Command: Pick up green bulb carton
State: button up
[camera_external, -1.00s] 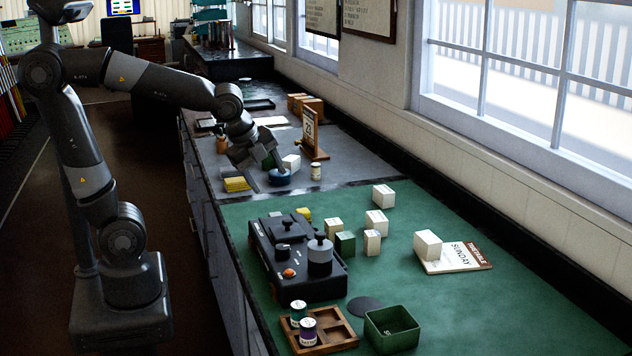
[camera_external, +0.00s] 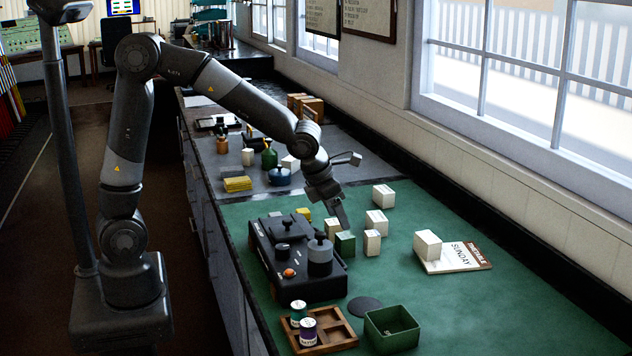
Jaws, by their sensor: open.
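The green bulb carton (camera_external: 345,244) is a small dark green box standing on the green mat. It sits between white cartons, one (camera_external: 332,229) behind it to the left and one (camera_external: 372,243) to its right. My gripper (camera_external: 343,224) is open, pointing down just above the green carton. From this view I cannot tell whether the fingers are around it or only over it. The gripper partly covers the space behind the carton.
A black instrument box (camera_external: 297,262) with knobs stands close on the left. More white cartons (camera_external: 377,222) stand behind. A green open bin (camera_external: 391,329) and a wooden tray (camera_external: 318,334) with spools are in front. The mat is clear at front right.

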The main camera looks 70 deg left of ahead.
aim_at(345, 235)
jog(key=x, duration=0.9)
jog(key=shift+f, duration=0.3)
jog(key=shift+c, duration=0.2)
jog(key=c, duration=1)
